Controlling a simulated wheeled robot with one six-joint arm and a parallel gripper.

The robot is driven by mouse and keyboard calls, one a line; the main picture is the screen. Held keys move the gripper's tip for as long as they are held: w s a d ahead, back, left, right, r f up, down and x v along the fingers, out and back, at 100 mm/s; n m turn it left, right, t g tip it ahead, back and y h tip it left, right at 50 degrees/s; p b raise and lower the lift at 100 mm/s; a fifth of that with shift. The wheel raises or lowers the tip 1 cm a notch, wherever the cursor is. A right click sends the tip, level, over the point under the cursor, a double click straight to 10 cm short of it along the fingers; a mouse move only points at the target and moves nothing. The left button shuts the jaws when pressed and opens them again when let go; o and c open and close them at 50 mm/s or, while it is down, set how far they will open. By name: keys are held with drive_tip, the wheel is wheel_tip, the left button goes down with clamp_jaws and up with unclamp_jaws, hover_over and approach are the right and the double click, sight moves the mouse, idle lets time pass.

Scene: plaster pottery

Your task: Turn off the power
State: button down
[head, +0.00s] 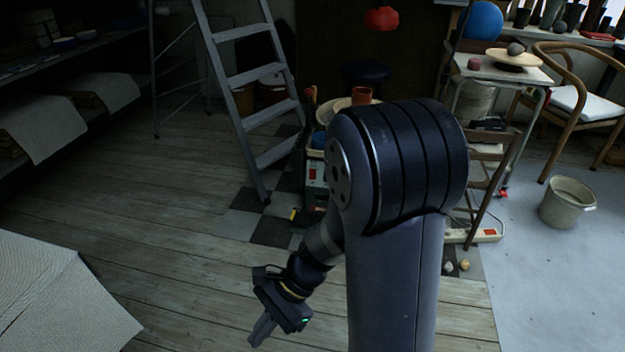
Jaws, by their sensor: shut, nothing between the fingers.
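A pale power strip (468,236) lies on the floor right of my arm, at the edge of the checkered tiles. A small red switch (489,232) shows near its right end; its position is too small to tell. My arm hides part of the floor to the strip's left. A box with a red patch (313,172) stands left of my arm, partly hidden; I cannot tell what it is. My gripper (261,331) is shut and empty, pointing down over the wooden floor at lower middle, well apart from the strip.
A grey stepladder (252,75) stands behind on the left. A wooden chair (487,165) stands just behind the strip, and a bucket (567,203) to its right. Small round lumps (464,265) lie before the strip.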

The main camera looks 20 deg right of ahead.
drive_tip(key=w+a+f+m+t+y+b, duration=0.1)
drive_tip(key=w+a+f+m+t+y, duration=0.15)
drive_tip(key=w+f+m, duration=0.4)
drive_tip(key=w+a+f+m+t+y+b, duration=0.1)
drive_tip(key=w+f+m+t+y, duration=0.25)
drive_tip(key=w+m, duration=0.5)
drive_tip(key=w+d+f+m+t+h, duration=0.1)
drive_tip(key=w+d+f+m+t, duration=0.1)
drive_tip(key=f+m, duration=0.6)
drive_tip(key=w+d+f+m+t+h+b, duration=0.1)
drive_tip(key=w+d+f+m+t+h, duration=0.1)
drive_tip(key=f+m+t, duration=0.5)
drive_tip(key=shift+w+d+f+m+b, duration=0.3)
drive_tip(key=shift+w+d+f+m, duration=0.2)
drive_tip(key=shift+d+f+m, duration=0.6)
drive_tip(key=shift+d+r, duration=0.2)
